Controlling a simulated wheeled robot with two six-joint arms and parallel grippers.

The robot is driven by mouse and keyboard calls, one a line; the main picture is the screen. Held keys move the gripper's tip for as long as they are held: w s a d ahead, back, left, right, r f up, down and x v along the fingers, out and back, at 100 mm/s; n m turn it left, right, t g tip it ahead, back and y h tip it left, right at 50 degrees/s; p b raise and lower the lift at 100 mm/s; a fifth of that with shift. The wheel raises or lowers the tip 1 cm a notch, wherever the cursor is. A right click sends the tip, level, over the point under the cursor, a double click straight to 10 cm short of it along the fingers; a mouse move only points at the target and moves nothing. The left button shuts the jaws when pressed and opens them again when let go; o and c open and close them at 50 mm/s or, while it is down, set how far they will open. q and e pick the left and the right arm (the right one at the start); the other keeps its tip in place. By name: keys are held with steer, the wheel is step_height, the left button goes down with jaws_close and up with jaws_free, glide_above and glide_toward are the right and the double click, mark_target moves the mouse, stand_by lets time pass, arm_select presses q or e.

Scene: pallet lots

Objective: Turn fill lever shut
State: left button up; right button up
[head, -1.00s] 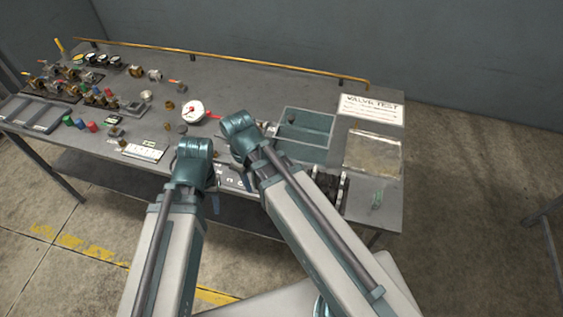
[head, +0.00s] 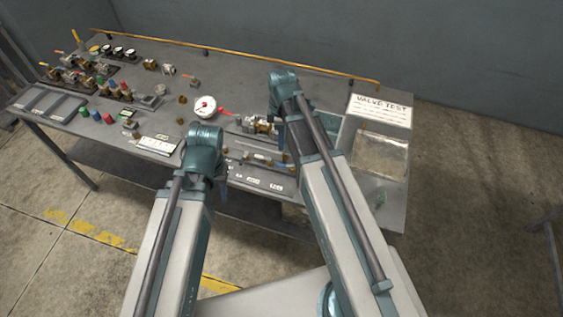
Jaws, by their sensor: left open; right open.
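A valve assembly (head: 258,125) with brass and grey parts lies on the bench near the middle. A red lever (head: 226,112) sticks out at its left, beside a white round gauge (head: 205,107); I cannot tell for sure that it is the fill lever. My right gripper (head: 280,135) points down at the right end of the assembly; its fingertips are mostly hidden by my arm, and I cannot tell whether it touches. My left gripper (head: 222,188) hangs at the bench's front edge, largely hidden behind its wrist, apart from the lever.
A teal bin (head: 327,122) stands right of the assembly, partly covered by my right arm. A sign reading VALVE TEST (head: 381,110) and a clear-topped tray (head: 380,154) are at the right. Several valves and fittings (head: 75,77) crowd the left. A brass rail (head: 270,61) runs along the back.

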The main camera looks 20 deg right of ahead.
mark_target(282, 165)
step_height(282, 165, down, 13)
steer(key=b, duration=1.2)
steer(key=shift+r, duration=0.1)
steer(key=shift+c, duration=0.4)
jaws_close()
